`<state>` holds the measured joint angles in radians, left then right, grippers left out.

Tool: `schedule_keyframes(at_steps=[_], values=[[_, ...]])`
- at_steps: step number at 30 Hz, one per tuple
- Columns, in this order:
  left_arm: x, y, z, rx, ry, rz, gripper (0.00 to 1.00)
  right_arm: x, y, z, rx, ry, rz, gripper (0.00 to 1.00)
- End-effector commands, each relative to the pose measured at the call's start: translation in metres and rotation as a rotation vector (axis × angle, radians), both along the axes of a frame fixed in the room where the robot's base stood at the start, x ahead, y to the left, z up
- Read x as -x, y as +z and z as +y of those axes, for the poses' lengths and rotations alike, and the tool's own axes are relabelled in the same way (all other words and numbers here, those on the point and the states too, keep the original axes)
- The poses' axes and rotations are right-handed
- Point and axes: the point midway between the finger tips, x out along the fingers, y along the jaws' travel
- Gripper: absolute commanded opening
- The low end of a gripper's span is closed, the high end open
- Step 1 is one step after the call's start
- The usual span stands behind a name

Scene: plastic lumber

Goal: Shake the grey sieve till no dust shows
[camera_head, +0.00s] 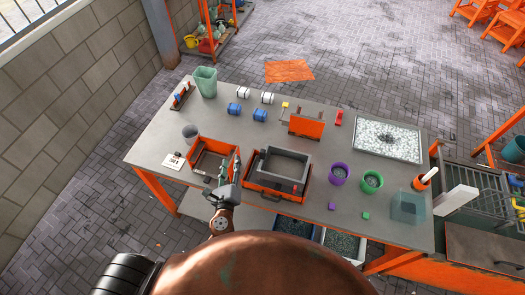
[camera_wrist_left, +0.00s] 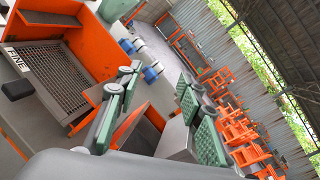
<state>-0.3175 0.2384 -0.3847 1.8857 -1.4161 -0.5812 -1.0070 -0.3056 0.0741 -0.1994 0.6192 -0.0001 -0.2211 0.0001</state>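The grey sieve (camera_head: 287,153) appears as a rectangular grey frame over an orange tray (camera_head: 263,188) near the middle front of the table. Its inside looks dark grey, and dust on it is too small to make out. My left gripper (camera_head: 235,166) is just left of the sieve, between it and an open orange box (camera_head: 197,150). In the left wrist view my left gripper (camera_wrist_left: 160,108) has its two green-padded fingers apart, with nothing clearly held between them. A grey panel (camera_wrist_left: 176,138), perhaps the sieve's side, shows beyond the fingers. My right gripper is out of view.
A mesh panel labelled FINE (camera_wrist_left: 50,68) lies in the orange box in the wrist view.

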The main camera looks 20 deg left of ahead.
Motion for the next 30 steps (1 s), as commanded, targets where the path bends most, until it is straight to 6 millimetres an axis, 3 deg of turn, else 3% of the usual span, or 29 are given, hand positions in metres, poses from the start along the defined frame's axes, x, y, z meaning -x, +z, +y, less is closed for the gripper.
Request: schedule_keyframes(at_steps=[1, 3, 6, 9, 24, 30], values=[[-0.006, 0.003, -0.026, -0.143, -0.078, -0.002, 0.35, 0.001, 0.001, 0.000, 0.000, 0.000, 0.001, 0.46], [-0.010, 0.004, -0.056, -0.313, -0.165, -0.009, 0.35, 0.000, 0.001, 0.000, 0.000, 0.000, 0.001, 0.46], [-0.011, 0.001, -0.085, -0.478, -0.247, -0.015, 0.35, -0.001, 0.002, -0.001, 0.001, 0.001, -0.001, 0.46], [-0.013, -0.002, -0.099, -0.559, -0.285, -0.019, 0.35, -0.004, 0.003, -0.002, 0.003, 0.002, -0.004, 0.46], [-0.079, -0.001, -0.104, -0.576, -0.292, -0.021, 0.35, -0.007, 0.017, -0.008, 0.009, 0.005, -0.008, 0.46], [-0.088, -0.002, -0.104, -0.574, -0.292, -0.020, 0.35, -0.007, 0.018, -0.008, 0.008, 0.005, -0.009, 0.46]])
